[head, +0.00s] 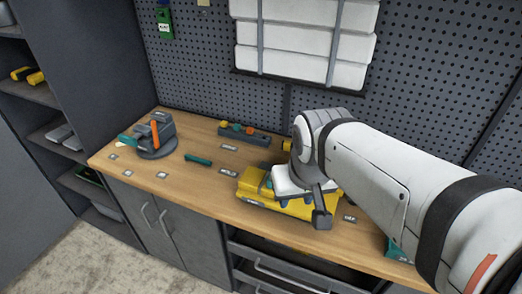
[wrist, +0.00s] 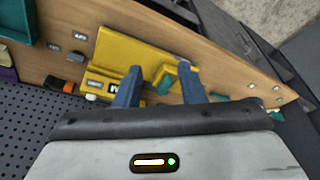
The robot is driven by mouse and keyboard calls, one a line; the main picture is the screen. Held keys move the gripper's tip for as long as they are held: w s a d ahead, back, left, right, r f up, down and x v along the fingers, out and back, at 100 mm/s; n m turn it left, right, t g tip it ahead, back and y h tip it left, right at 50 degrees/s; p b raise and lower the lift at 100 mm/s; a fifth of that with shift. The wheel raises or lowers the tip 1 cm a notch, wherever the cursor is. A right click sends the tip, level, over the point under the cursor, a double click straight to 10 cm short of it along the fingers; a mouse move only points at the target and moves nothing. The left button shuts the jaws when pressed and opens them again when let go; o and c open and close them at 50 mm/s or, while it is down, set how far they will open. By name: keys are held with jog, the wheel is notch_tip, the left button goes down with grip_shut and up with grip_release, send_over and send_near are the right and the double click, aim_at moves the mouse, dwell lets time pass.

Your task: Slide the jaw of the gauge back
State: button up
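The gauge is a yellow body on the wooden bench, seen in the head view (head: 300,209) and in the wrist view (wrist: 118,48). In the wrist view a yellow jaw-like block (wrist: 184,72) with a teal piece (wrist: 165,85) stands at its right end. My gripper (wrist: 160,68) has its two blue fingers apart, one over the gauge body and one by the block. Whether the fingers touch the gauge cannot be told. In the head view my gripper (head: 290,198) is above the gauge and hides part of it.
A dark vise-like device (head: 157,140) with an orange handle stands on the bench's left. A teal bar (head: 198,159) lies nearer the middle. A dark rack with coloured pieces (head: 245,134) stands behind the gauge. Small labels lie on the bench (head: 185,185). A pegboard (head: 200,75) rises behind.

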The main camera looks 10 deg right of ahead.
jog(key=w+f+m+g+b, duration=0.1)
jog(key=w+f+m, duration=0.1)
jog(key=w, duration=0.5)
jog(key=w+f+m+g+b, duration=0.1)
jog(key=w+f+m, duration=0.1)
jog(key=w, duration=0.4)
jog(key=w+f+m+g+b, duration=0.1)
jog(key=w+f+m, duration=0.1)
jog(key=w, duration=0.5)
jog(key=shift+w+d+f, duration=0.25)
jog(key=shift+w+f, duration=0.05)
jog(key=shift+f, duration=0.1)
jog(key=shift+w+f+m, duration=0.3)
jog(key=shift+w+f, duration=0.05)
jog(key=shift+f, duration=0.1)
notch_tip(320, 180, down, 7)
jog(key=shift+f+p, duration=0.15)
jog(key=shift+p, duration=0.3)
grip_shut()
